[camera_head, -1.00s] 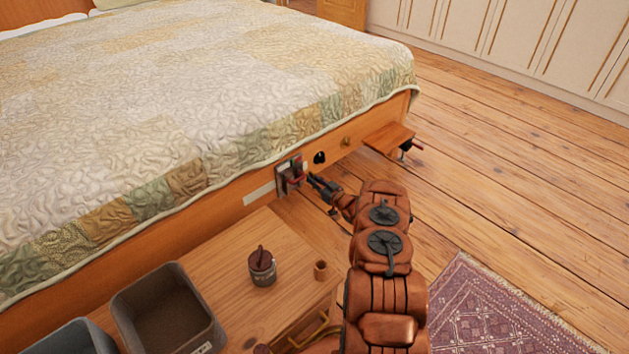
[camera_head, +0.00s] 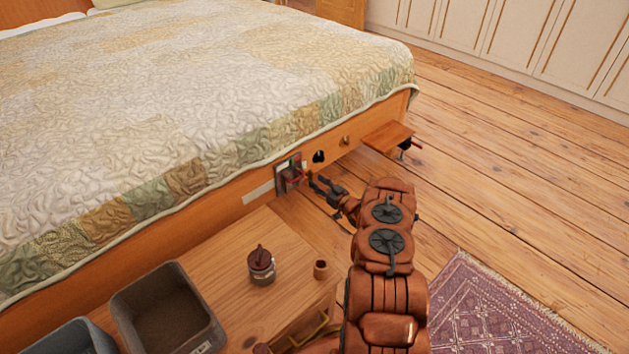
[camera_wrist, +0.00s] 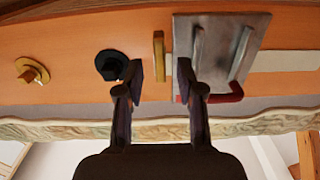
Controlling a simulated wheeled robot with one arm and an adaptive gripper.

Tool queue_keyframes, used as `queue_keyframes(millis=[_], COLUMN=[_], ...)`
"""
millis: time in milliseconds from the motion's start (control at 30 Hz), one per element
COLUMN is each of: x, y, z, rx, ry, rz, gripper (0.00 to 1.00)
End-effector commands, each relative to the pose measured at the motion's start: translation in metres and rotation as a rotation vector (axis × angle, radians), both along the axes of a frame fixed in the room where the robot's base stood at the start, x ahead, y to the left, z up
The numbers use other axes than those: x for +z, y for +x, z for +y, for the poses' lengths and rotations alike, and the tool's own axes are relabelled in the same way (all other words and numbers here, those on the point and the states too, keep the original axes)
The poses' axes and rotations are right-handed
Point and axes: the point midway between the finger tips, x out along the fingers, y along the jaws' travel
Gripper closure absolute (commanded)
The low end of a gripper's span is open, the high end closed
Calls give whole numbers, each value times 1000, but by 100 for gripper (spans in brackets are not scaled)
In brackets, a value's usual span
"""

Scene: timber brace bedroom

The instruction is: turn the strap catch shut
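A grey metal plate with a red lever (camera_head: 288,179) is fixed on the bed's wooden side rail; it appears to be the strap catch. In the wrist view the plate (camera_wrist: 237,36) has two raised ridges, and its red bar (camera_wrist: 228,97) shows at the lower edge, partly behind a finger. My gripper (camera_head: 318,183) is just right of the plate in the head view. In the wrist view my gripper (camera_wrist: 160,77) is open, with nothing between its fingers. Its right finger overlaps the plate's lower left corner; I cannot tell whether they touch.
On the rail are a black knob (camera_head: 319,157), a brass knob (camera_head: 345,141) and, in the wrist view, a brass tab (camera_wrist: 158,56) beside the plate. A wooden bench (camera_head: 235,320) holds a lidded jar (camera_head: 262,267), small cup (camera_head: 320,270) and grey bin (camera_head: 120,310). Floor at right is open.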

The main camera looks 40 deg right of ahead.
Motion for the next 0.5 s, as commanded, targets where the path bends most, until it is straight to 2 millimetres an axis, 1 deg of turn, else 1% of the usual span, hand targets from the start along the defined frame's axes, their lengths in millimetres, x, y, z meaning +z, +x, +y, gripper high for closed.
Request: queue_keyframes(millis=[33, 200, 400, 500], x=[0, -2, 0, -1], y=[-11, -44, -73, -82], z=[-3, -7, -12, -13], rx=[-3, -4, -3, -3], ry=[2, 2, 1, 0], rz=[3, 4, 1, 2], gripper=[62, 62, 62, 62])
